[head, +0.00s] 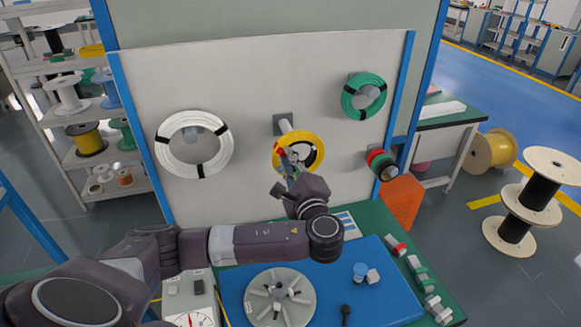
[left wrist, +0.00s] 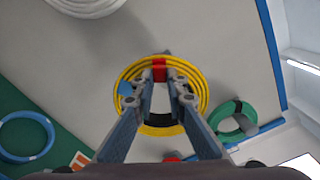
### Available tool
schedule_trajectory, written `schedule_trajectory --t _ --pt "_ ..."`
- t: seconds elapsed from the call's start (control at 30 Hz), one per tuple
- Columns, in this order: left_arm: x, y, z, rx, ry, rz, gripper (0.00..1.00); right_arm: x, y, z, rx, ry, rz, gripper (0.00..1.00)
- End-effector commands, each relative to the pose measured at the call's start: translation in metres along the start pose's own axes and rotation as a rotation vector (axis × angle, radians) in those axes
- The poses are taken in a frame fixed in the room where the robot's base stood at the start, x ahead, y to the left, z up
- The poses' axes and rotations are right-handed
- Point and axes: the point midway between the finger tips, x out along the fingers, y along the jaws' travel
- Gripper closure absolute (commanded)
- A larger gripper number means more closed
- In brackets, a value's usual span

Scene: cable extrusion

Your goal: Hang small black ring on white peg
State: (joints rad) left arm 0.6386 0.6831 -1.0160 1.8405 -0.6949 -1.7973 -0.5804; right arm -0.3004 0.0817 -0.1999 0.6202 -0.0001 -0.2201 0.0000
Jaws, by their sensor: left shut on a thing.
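My left gripper (head: 283,158) is shut on a yellow cable coil (head: 318,146), at its red band. In the left wrist view the fingertips (left wrist: 160,88) close at the red band (left wrist: 159,69) of the yellow coil (left wrist: 201,86). A white peg (head: 286,126) on a grey plate stands just above the coil; I cannot tell whether the coil is around it. A separate small black ring is not clear to me; a dark round end (head: 388,172) shows on the stack of red and green rings at the right. My right gripper is not in view.
A white coil (head: 163,146) and a green coil (head: 349,103) hang on the panel (head: 240,80). Below are a grey spoked disc (head: 262,307) and a blue mat (head: 335,285) on the green table. An orange bin (head: 402,203) stands right.

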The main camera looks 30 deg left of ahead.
Motion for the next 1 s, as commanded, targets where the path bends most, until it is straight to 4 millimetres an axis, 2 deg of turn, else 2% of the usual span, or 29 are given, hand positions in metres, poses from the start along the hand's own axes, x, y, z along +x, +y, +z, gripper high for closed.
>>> schedule_trajectory --t 1.0 --pt "0.083 0.0 0.001 -0.003 -0.005 -0.002 1.0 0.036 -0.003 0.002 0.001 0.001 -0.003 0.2"
